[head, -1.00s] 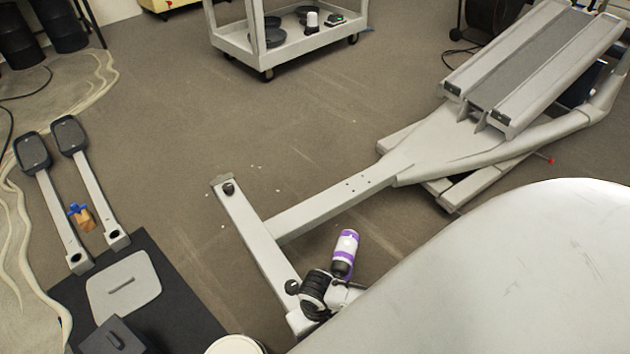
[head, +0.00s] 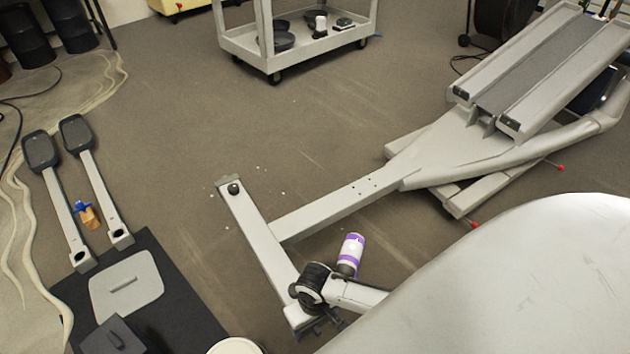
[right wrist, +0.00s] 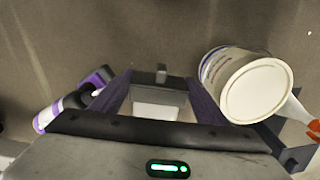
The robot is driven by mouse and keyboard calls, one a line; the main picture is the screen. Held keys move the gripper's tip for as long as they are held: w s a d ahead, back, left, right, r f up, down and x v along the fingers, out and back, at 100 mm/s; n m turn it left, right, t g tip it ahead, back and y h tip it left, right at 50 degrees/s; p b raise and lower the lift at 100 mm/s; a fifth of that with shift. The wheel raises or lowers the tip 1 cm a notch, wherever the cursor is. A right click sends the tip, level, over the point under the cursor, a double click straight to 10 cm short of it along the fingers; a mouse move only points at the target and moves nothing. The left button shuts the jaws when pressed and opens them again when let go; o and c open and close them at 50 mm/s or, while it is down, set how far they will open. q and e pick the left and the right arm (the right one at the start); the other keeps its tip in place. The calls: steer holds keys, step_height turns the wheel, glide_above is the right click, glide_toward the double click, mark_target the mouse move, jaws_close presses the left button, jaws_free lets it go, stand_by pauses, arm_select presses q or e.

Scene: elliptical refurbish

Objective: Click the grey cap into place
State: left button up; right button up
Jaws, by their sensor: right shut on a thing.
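My right gripper (head: 320,328) is low at the near end of the white crossbar (head: 262,240), mostly hidden behind its own arm in the head view. In the right wrist view its purple-sided fingers (right wrist: 158,100) are shut on a grey piece, apparently the grey cap (right wrist: 160,82), with a small tab on top. A pale surface shows below it. I cannot tell whether the cap touches or sits in the bar's end. The bar's far end carries a grey end piece (head: 224,181) and a dark round knob. My left gripper is not in view.
A white bucket (head: 235,347) is near the gripper. Two pedal arms (head: 95,185) and a grey cover (head: 125,285) lie left. A cart (head: 300,50) stands behind; floor between is clear.

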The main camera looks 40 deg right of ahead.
steer(key=shift+w+d, duration=0.1)
steer(key=shift+w, duration=0.6)
stand_by(0.8)
steer(key=o, duration=1.1)
steer(key=shift+r, duration=0.1)
arm_select(q)
steer(key=a+r+p, duration=0.1)
steer(key=p, duration=0.1)
steer(key=s+a+r+n+t+p, duration=0.1)
steer(key=a+r+t+y+p, duration=0.1)
steer(key=p, duration=0.1)
steer(key=shift+s+a+r+p, duration=0.1)
steer(key=shift+s+r+p, duration=0.05)
steer(key=shift+r+p, duration=0.2)
arm_select(e)
step_height(320, 180, up, 10)
steer(key=shift+r, duration=0.1)
